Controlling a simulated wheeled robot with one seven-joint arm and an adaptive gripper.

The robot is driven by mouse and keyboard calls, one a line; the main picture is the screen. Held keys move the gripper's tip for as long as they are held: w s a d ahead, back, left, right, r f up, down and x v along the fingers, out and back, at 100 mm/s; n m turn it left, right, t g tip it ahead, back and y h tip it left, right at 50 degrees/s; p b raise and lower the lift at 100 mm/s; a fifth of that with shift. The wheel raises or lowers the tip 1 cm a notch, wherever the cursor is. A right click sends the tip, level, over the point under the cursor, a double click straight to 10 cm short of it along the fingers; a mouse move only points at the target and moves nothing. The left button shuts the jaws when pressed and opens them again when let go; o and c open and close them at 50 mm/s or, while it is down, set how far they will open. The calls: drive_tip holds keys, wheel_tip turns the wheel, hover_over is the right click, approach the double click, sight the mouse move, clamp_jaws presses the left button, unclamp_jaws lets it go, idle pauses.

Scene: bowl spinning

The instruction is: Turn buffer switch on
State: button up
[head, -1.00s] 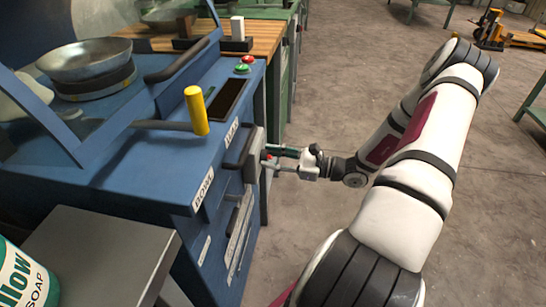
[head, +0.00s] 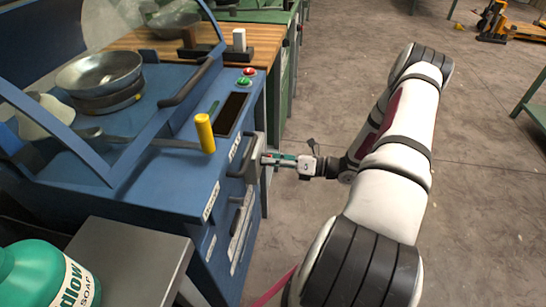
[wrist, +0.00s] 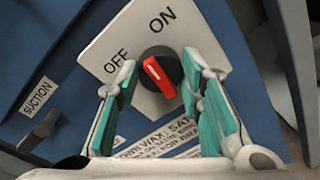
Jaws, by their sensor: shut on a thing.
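The buffer switch is a red knob (wrist: 162,78) with a white line, on a black round base. It sits on a pale plate (wrist: 110,42) marked OFF and ON. In the head view my gripper (head: 270,159) reaches the right side of the blue machine (head: 175,185) from the right. The switch itself is hidden or too small to tell there.
A yellow-handled lever (head: 204,133) and red and green buttons (head: 246,76) are on the machine's top. A metal bowl (head: 100,72) is behind the clear guard. A soap bottle (head: 45,275) is at lower left. The floor (head: 480,200) to the right is open.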

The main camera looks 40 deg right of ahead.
drive_tip(key=shift+d+m+g+y+p, duration=0.15)
drive_tip(key=shift+m+p, duration=0.25)
drive_tip(key=shift+m, duration=1.4)
drive_tip(key=shift+a+m+g+y+p, duration=0.15)
drive_tip(key=shift+m+p, duration=0.2)
drive_tip(key=shift+m, duration=1.45)
drive_tip(key=shift+d, duration=0.1)
drive_tip(key=o, duration=1.2)
drive_tip(key=shift+c, duration=0.2)
drive_tip(key=v, duration=1.2)
